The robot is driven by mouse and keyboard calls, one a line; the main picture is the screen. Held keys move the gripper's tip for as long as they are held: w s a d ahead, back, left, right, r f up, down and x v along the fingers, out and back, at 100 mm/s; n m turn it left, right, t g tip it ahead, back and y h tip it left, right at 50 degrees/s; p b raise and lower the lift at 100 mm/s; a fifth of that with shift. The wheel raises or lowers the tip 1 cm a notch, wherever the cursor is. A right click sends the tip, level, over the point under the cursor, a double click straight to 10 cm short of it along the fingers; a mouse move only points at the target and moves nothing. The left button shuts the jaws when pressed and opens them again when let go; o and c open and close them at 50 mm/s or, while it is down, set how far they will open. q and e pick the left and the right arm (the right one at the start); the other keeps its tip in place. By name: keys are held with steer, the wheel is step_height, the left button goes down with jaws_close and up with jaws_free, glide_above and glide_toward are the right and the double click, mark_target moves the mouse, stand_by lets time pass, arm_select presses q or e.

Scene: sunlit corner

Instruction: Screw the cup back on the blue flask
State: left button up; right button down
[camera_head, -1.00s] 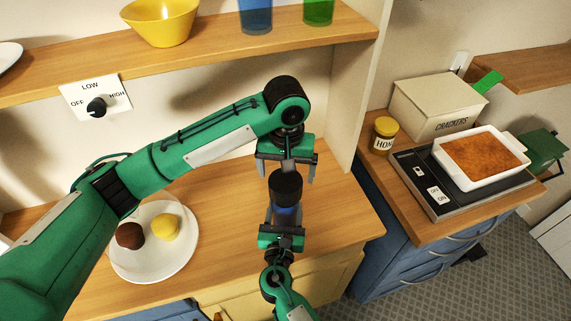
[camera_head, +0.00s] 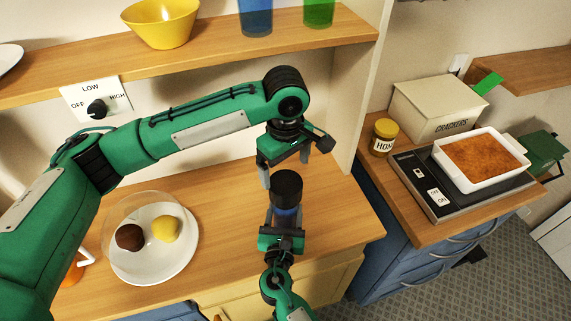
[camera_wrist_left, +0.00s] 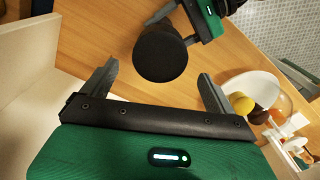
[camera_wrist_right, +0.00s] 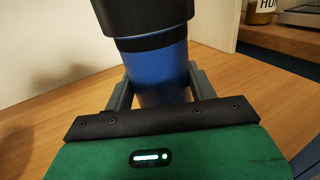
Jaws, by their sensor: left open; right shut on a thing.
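The blue flask (camera_head: 286,215) stands upright with a black cup (camera_head: 286,186) on its top. My right gripper (camera_head: 282,232) is shut on the flask's body, and the blue body shows between its fingers in the right wrist view (camera_wrist_right: 162,85). My left gripper (camera_head: 296,166) is open just above the cup. Whether the cup's thread is engaged cannot be seen.
A white plate (camera_head: 155,265) with a brown and a yellow ball, under a clear dome, is to the left. The shelf (camera_head: 215,55) and its side panel (camera_head: 362,90) stand close behind and right of the left gripper. The counter beside the flask (camera_head: 225,210) is clear.

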mark_target(286, 182)
arm_select(q)
steer(key=shift+f, duration=4.05)
steer(key=shift+c, duration=0.2)
